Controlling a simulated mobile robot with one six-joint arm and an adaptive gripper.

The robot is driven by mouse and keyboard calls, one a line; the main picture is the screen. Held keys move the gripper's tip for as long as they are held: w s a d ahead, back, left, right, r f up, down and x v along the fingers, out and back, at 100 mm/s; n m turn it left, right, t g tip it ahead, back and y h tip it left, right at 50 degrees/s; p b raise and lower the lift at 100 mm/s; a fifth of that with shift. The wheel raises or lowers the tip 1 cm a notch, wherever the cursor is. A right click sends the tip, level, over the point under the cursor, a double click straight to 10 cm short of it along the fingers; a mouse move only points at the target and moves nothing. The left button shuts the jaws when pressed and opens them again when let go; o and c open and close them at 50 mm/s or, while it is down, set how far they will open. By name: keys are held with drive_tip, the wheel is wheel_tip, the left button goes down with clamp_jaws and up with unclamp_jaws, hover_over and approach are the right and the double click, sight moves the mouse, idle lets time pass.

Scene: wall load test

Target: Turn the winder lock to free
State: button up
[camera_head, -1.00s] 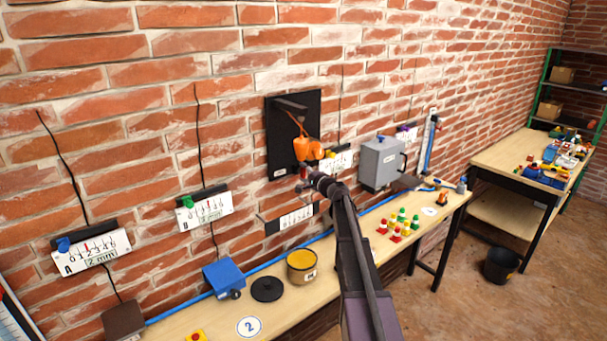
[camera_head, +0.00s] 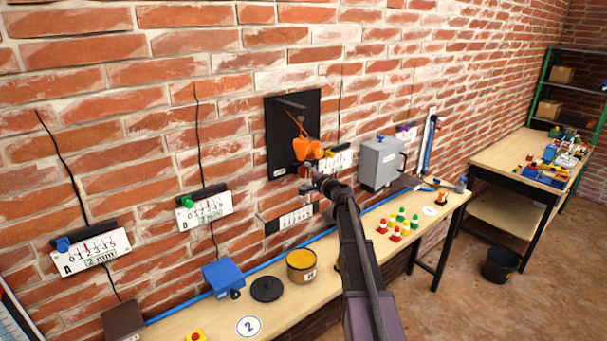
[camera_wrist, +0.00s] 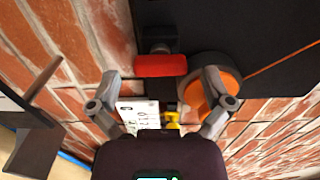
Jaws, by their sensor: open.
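A red bar on a dark mount (camera_wrist: 161,65), which looks like the winder lock, is on the black wall board (camera_head: 294,110). In the wrist view it lies crosswise, ahead of and between my fingertips, and I see no contact. The orange winder (camera_head: 306,149) hangs on the board; an orange round part with a grey rim (camera_wrist: 228,80) shows beside the right finger in the wrist view. My gripper (camera_wrist: 162,78) is open and empty, just below the board's lower edge in the head view. Any lock markings cannot be read.
A white scale card C (camera_wrist: 140,113) with a yellow piece is behind my fingers. A grey box (camera_head: 380,162) is on the wall to the right. Below, the bench (camera_head: 325,297) holds a yellow-topped tin (camera_head: 301,270), a black disc and coloured pegs.

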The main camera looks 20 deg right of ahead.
drive_tip(key=v, duration=1)
idle(0.3)
drive_tip(key=s+a+f+n+g+y+b, duration=0.1)
drive_tip(key=s+a+f+n+g, duration=0.5)
drive_tip(key=a, duration=0.4)
drive_tip(key=s+a+f+n+g+y+b, duration=0.1)
drive_tip(key=s+a+f+n+g, duration=0.2)
drive_tip(key=s+a+f, duration=0.55)
drive_tip(key=s+a+f+n+g+h+b, duration=0.1)
drive_tip(key=s+a+f+n+g+h, duration=0.1)
drive_tip(key=s, duration=0.6)
drive_tip(key=s+a+f+n+g+h+b, duration=0.1)
drive_tip(key=s+a+f+n+g+h, duration=0.2)
drive_tip(key=s, duration=0.6)
wheel_tip(320, 180, down, 4)
drive_tip(key=g+h, duration=0.2)
drive_tip(key=g, duration=0.1)
drive_tip(key=shift+r+h, duration=0.25)
drive_tip(key=shift+h, duration=0.05)
drive_tip(key=shift+w+a, duration=0.1)
drive_tip(key=shift+a, duration=0.05)
